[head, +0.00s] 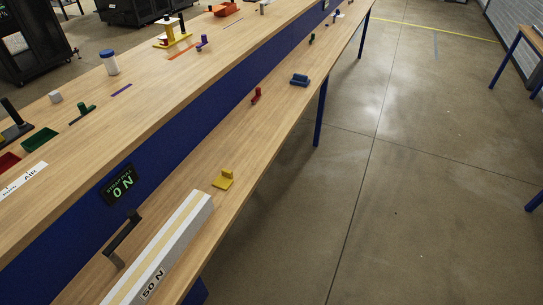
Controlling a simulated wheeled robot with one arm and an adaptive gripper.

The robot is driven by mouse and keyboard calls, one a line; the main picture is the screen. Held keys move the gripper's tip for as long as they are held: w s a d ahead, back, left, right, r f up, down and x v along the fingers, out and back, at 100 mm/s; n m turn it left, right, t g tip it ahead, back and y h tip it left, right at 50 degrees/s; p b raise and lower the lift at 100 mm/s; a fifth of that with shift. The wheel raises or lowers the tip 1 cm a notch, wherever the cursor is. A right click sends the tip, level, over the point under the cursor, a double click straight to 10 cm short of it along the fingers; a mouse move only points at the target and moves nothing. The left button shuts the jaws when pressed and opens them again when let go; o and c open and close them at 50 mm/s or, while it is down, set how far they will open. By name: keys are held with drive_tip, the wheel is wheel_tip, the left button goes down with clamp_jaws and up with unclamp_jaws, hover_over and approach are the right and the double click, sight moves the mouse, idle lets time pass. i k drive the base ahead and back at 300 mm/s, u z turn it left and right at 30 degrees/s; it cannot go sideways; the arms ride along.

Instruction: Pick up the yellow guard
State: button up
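A small yellow guard (223,180) sits on the lower wooden shelf (240,147) of the long bench, near its front edge. It has a flat base with a short upright part. It stands just beyond the far end of a long white and tan bar labelled 50 N, apart from it. My gripper is not in view.
The long bar (165,250) and a dark bracket (124,238) lie nearer on the shelf. Farther along stand a red part (256,95) and a blue part (299,80). The upper bench top (150,120) holds several small parts. The floor (350,190) to the right is clear.

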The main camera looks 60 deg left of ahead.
sight(223, 182)
drive_tip(key=i, duration=1.4)
drive_tip(key=u, duration=4.7)
